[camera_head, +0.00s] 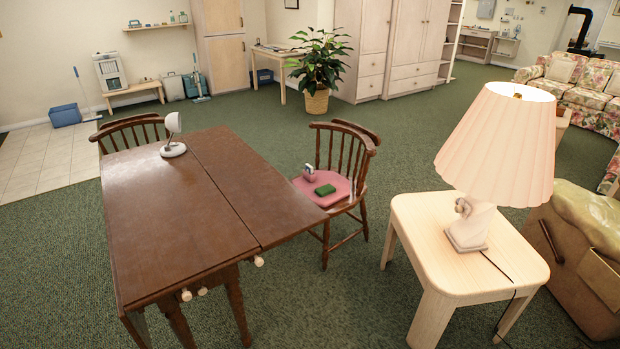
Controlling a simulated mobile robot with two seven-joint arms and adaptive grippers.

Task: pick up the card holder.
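A small green flat object (325,190) lies on the pink seat cushion (344,193) of a wooden chair (363,160) right of the dark table. It may be the card holder, but it is too small to tell for sure. A small grey and pinkish object (308,172) stands just behind and left of it on the same cushion. Neither of my grippers shows in the head view.
A dark drop-leaf table (190,215) with a white lamp (173,140) stands left of the chair. A pale side table (415,222) with a large pink-shaded lamp (500,140) stands to the right. Green carpet is open between the chair and side table.

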